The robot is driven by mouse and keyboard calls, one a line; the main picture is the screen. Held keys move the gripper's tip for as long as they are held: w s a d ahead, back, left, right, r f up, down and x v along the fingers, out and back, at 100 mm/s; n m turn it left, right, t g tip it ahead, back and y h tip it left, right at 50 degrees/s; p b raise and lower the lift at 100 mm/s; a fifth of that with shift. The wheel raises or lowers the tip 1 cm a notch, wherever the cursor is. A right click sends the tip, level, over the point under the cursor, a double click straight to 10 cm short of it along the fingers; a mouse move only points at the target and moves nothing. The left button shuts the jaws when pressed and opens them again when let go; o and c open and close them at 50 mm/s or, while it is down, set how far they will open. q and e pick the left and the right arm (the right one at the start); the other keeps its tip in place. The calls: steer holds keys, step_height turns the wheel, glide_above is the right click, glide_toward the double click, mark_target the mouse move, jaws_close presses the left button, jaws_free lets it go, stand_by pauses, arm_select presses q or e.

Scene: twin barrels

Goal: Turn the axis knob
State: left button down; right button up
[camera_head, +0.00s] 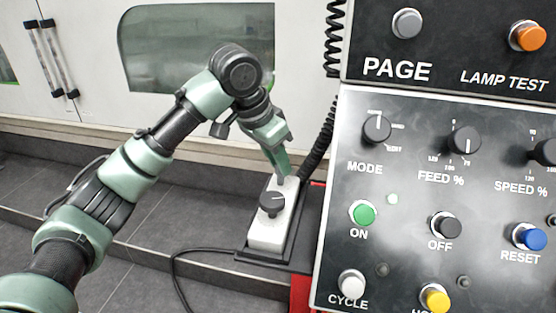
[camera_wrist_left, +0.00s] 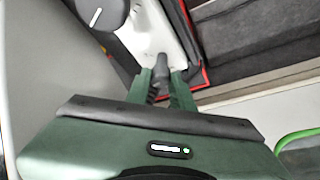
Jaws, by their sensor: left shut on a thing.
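A pale hand-held control box (camera_head: 267,238) lies on a dark stand in the head view. A large round dark knob (camera_head: 272,203) with a white pointer line is on its nearer part; it also shows in the left wrist view (camera_wrist_left: 100,14). My left gripper (camera_head: 283,172) is at the box's far end and is shut on a small dark knob. In the left wrist view the small knob (camera_wrist_left: 160,64) stands up from the pale face (camera_wrist_left: 148,32) between the green fingertips (camera_wrist_left: 161,78). I see no label telling which is the axis knob. My right gripper is not in view.
A large control panel (camera_head: 380,190) with knobs and buttons fills the right side. A coiled black cable (camera_head: 318,150) hangs beside it. A red frame (camera_head: 303,290) edges the stand. A white machine front with a window (camera_head: 195,45) is behind.

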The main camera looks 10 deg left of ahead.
arm_select(q)
steer(key=n, duration=0.2)
steer(key=n+y, duration=0.1)
steer(key=n, duration=0.1)
steer(key=shift+s+d+n+t+y, duration=0.1)
steer(key=shift+d+n+t+y, duration=0.1)
steer(key=shift+n+t+y, duration=0.15)
steer(key=n+y, duration=0.1)
steer(key=n, duration=0.2)
steer(key=shift+d+r+n+y, duration=0.1)
steer(key=shift+n+y, duration=0.15)
steer(key=n+y, duration=0.1)
steer(key=n, duration=0.3)
steer(key=shift+y, duration=0.3)
steer(key=shift+d+n+g+y, duration=0.1)
steer(key=shift+n+g+y, duration=0.2)
steer(key=shift+n, duration=0.75)
steer(key=shift+d+n+g+y, duration=0.1)
steer(key=shift+n+g+y, duration=0.2)
steer(key=shift+n, duration=0.75)
steer(key=c, duration=1.2)
jaws_free()
steer(key=shift+c, duration=0.2)
